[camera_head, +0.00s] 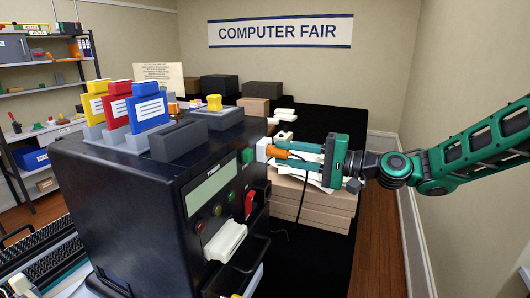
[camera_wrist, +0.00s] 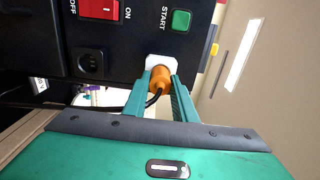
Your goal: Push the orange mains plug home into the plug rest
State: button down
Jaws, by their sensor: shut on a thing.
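The orange mains plug (camera_head: 279,153) is held between the two green fingers of my gripper (camera_head: 290,153). It also shows in the wrist view (camera_wrist: 160,82), with a finger on each side and a black cord trailing from its back. The white plug rest (camera_head: 263,149) is on the side of the black machine. In the wrist view the plug's front meets the white rest (camera_wrist: 160,62), in line with it. How deep the plug sits in the rest is hidden.
The black machine (camera_head: 120,215) carries a green START button (camera_wrist: 180,20), a red ON/OFF switch (camera_wrist: 98,9) and a round black socket (camera_wrist: 91,63). Stacked cardboard boxes (camera_head: 310,208) stand below my gripper. Yellow, red and blue cartridges (camera_head: 150,108) stand on top of the machine.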

aim_at(288, 154)
jog(key=shift+w+a, duration=0.15)
jog(key=shift+a, duration=0.25)
jog(key=c, duration=1.4)
grip_release()
jog(key=shift+v, duration=3.05)
